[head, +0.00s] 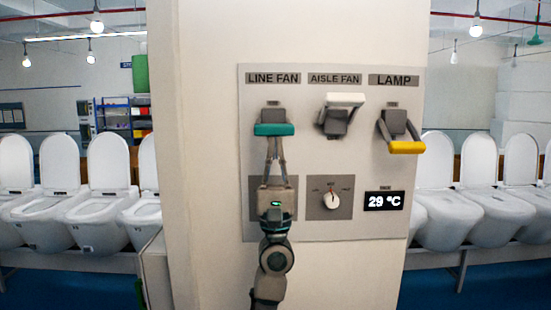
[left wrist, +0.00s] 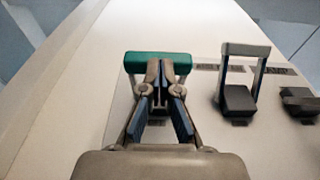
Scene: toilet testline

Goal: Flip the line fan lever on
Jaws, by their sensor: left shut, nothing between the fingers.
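The line fan lever with a green handle (head: 274,129) sits under the LINE FAN label (head: 273,78) on the grey wall panel (head: 366,225). In the left wrist view the shut fingertips (left wrist: 161,64) overlap the green handle (left wrist: 132,62). I cannot tell whether they touch it. My right gripper is not in view.
The white aisle fan lever (head: 345,99) is raised, right of the green one. The yellow lamp lever (head: 406,147) is lowered. Below are a round knob (head: 331,200) and a 29 °C display (head: 384,201). Rows of toilets (head: 109,190) stand behind the pillar.

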